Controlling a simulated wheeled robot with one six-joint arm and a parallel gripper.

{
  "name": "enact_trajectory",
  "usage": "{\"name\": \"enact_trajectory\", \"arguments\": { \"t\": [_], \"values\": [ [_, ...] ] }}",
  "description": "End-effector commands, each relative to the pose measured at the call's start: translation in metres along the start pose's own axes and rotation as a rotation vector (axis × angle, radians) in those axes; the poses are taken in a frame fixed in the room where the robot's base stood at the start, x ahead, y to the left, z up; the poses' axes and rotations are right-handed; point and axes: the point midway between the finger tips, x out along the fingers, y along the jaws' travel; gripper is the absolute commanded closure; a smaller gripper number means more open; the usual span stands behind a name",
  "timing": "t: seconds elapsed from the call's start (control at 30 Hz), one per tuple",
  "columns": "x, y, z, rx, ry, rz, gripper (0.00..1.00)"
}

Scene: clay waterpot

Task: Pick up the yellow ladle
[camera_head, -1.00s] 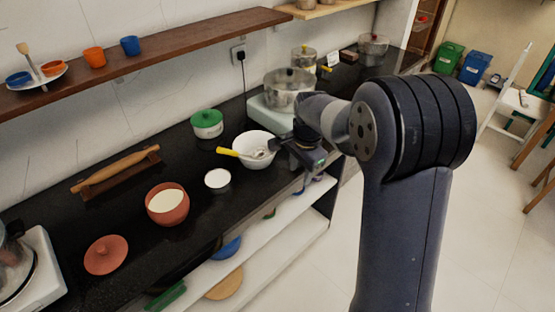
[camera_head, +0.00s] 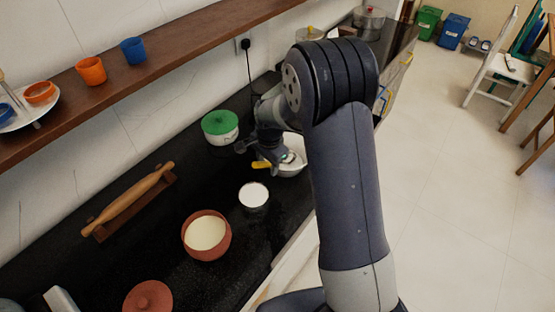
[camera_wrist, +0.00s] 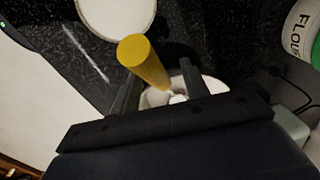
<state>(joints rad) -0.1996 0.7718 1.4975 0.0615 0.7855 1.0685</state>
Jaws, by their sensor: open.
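The yellow ladle (camera_head: 261,164) rests in the white bowl (camera_head: 291,169), with its yellow handle sticking out to the left over the rim. In the wrist view the yellow handle (camera_wrist: 143,60) points up towards the camera, between the two dark fingers of my gripper (camera_wrist: 158,72). The fingers are apart, one on each side of the handle, and do not look shut on it. In the head view my gripper (camera_head: 252,152) is right at the handle, above the bowl. My arm hides part of the bowl.
A white cup (camera_head: 254,196) and a clay pot (camera_head: 206,236) with pale contents stand left of the bowl. A green-lidded flour pot (camera_head: 220,127) is behind. A rolling pin (camera_head: 132,200) lies on its board at left. A wooden shelf (camera_head: 190,38) runs above the counter.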

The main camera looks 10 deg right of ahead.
Motion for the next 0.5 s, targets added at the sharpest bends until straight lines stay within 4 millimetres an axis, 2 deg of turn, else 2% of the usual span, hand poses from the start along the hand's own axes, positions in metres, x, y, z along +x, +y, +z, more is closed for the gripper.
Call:
{"name": "enact_trajectory", "arguments": {
  "t": [0.1, 0.33, 0.5],
  "values": [
    [0.008, 0.0001, 0.0003, 0.0, 0.0, 0.001, 0.57],
    [0.0092, -0.0001, 0.0001, 0.0, 0.0, -0.001, 0.57],
    [0.0091, -0.0002, 0.0, 0.0, 0.0, -0.001, 0.7]
  ]
}}
